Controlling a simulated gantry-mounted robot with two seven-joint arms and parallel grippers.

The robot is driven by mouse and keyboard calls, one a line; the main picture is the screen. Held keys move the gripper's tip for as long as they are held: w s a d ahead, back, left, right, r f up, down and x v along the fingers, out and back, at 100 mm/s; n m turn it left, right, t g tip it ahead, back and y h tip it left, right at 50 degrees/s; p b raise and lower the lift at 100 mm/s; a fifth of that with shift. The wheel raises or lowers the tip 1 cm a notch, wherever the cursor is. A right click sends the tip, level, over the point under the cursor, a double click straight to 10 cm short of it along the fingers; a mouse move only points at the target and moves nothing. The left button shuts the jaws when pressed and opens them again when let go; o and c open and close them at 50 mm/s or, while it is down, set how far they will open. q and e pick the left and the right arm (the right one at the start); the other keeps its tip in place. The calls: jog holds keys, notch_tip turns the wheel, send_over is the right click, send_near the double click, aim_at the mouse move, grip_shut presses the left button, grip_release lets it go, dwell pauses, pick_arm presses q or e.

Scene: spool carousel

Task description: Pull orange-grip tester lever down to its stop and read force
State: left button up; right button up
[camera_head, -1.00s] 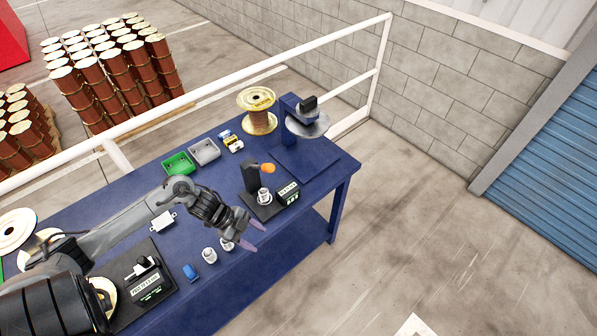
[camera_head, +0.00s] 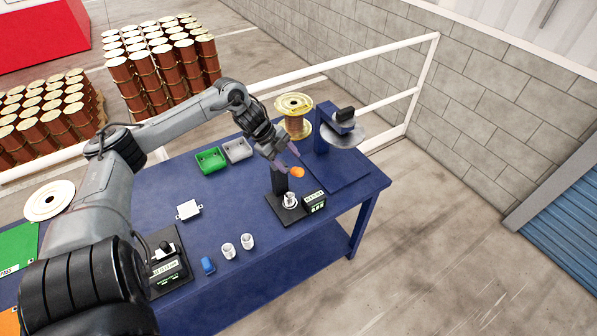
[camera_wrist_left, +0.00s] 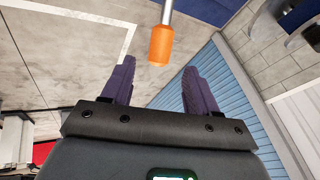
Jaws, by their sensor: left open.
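The tester stands near the right end of the blue table, with a black base and post (camera_head: 279,181) and a small display box (camera_head: 314,202). Its orange lever grip (camera_head: 297,172) sticks out to the right near the top of the post. A small whitish metal piece (camera_head: 290,200) stands on its base. My left gripper (camera_head: 288,161) is just above and behind the grip in the head view. In the left wrist view the orange grip (camera_wrist_left: 161,45) hangs ahead of the two open purple fingers (camera_wrist_left: 154,82), roughly between them and apart from both. My right gripper is not in view.
A copper spool (camera_head: 294,116) and a blue stand with a disc (camera_head: 345,137) are behind the tester. Green (camera_head: 210,160) and grey (camera_head: 237,150) bins sit to its left. Whitish cylinders (camera_head: 228,250), a blue item (camera_head: 208,265) and another black device (camera_head: 168,262) are nearer.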

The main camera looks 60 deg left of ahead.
aim_at(296, 169)
pick_arm(q)
jog(key=shift+p+x, duration=0.45)
jog(key=shift+x, duration=3.15)
grip_shut()
